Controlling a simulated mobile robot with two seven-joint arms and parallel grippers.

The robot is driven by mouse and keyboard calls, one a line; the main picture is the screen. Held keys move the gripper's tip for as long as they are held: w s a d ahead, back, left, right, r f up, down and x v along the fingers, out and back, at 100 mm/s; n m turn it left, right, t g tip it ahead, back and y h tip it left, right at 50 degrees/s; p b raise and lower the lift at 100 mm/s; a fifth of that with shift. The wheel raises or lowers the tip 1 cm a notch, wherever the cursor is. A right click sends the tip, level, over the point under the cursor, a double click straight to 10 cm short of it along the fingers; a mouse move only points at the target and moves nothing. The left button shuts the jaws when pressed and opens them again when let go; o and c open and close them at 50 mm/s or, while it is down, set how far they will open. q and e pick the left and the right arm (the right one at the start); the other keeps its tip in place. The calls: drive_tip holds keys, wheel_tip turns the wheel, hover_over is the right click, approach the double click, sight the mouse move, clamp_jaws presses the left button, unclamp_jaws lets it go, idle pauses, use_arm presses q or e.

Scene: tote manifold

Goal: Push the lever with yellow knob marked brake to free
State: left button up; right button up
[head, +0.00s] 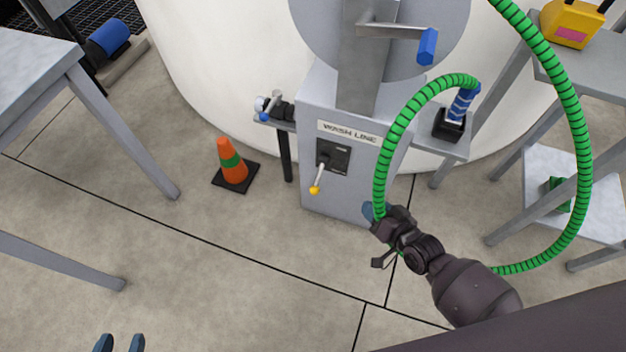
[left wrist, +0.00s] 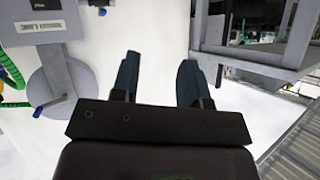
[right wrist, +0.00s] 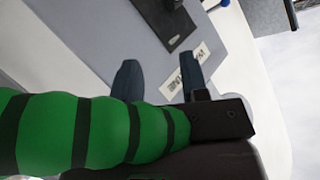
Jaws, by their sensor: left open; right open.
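The lever (head: 321,173) with a yellow knob (head: 314,190) sticks out of a black plate (head: 335,156) on the grey pedestal, below a label reading WASH LINE (head: 347,132). The lever hangs down and slightly left; its brake and free marks cannot be read. My right gripper (head: 370,212) is right of the knob and apart from it, beside the pedestal's front. In the right wrist view its open fingers (right wrist: 160,78) face the pedestal; the black plate (right wrist: 165,22) shows partly, the knob does not. My left gripper (head: 118,344) is open at the bottom left, far from the lever.
A green ribbed hose (head: 396,130) loops close around my right arm and fills the lower left of the right wrist view. A crank with a blue handle (head: 428,46) sits above. An orange cone (head: 231,162) stands left of the pedestal (head: 330,195). Floor in front is clear.

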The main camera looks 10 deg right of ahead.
drive_tip(key=m+y+b, duration=0.1)
drive_tip(key=m+b, duration=0.1)
drive_tip(key=b, duration=0.2)
approach(317, 183)
drive_tip(key=s+f, duration=0.1)
drive_tip(key=shift+y, duration=0.3)
drive_tip(key=b+x, duration=0.1)
drive_tip(key=x, duration=0.2)
drive_tip(key=b+x, duration=0.1)
drive_tip(key=x, duration=0.2)
drive_tip(key=b+x, duration=0.1)
drive_tip(key=x, duration=0.2)
drive_tip(key=shift+w+d+f, duration=0.15)
drive_tip(key=shift+w+d, duration=0.05)
drive_tip(key=shift+w, duration=0.2)
drive_tip(key=shift+w+a, duration=0.25)
drive_tip(key=shift+w, duration=0.4)
use_arm(q)
drive_tip(key=shift+t, duration=0.4)
drive_tip(key=s+f, duration=0.1)
drive_tip(key=s+d+f, duration=0.1)
drive_tip(key=f, duration=0.1)
drive_tip(key=shift+s+d+f, duration=0.1)
drive_tip(key=shift+s+f, duration=0.15)
drive_tip(key=shift+s, duration=0.15)
use_arm(e)
clamp_jaws()
